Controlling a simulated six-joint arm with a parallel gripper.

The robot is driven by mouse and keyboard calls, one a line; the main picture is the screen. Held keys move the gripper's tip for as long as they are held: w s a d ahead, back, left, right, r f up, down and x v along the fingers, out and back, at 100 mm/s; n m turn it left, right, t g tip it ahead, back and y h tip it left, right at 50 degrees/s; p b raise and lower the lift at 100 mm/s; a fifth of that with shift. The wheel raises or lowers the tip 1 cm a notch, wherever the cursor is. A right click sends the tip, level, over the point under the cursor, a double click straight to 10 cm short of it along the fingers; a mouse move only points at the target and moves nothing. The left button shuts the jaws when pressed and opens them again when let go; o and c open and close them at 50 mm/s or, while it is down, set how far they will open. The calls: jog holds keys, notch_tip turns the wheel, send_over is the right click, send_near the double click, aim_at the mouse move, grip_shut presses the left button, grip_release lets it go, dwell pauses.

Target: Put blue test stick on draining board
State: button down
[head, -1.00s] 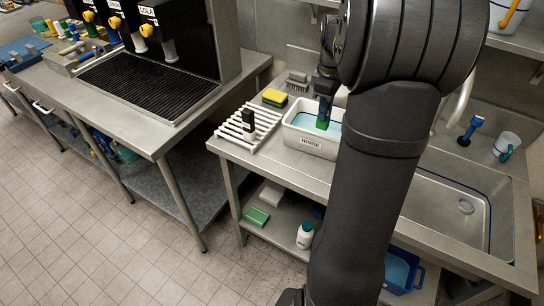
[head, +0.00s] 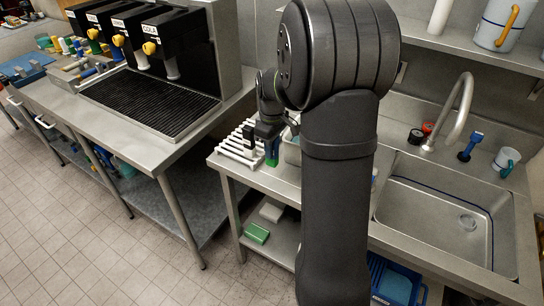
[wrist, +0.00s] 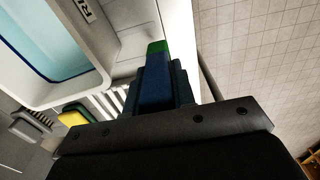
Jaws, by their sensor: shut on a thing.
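My gripper (wrist: 157,88) is shut on the blue test stick (wrist: 158,68), which has a green end pointing away from the jaws. In the head view my gripper (head: 268,132) is beside the right edge of the draining board, with the stick's green part (head: 272,153) below it. The draining board (head: 229,149) is a white slatted rack on the counter's left end. It also shows in the wrist view (wrist: 99,107), partly hidden behind the gripper. I cannot tell whether the stick touches it.
The white rinse tub (wrist: 108,47) with blue liquid is beside the gripper, mostly hidden by my arm in the head view. A black upright item (head: 248,134) stands on the draining board. A yellow-green sponge (wrist: 75,115) and grey brush (wrist: 30,125) lie nearby. The sink (head: 430,205) is right.

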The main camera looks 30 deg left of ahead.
jog(key=shift+f, duration=1.95)
jog(key=shift+f, duration=0.15)
jog(key=c, duration=1.2)
grip_release()
notch_tip(320, 180, up, 12)
jog(key=shift+r, duration=0.15)
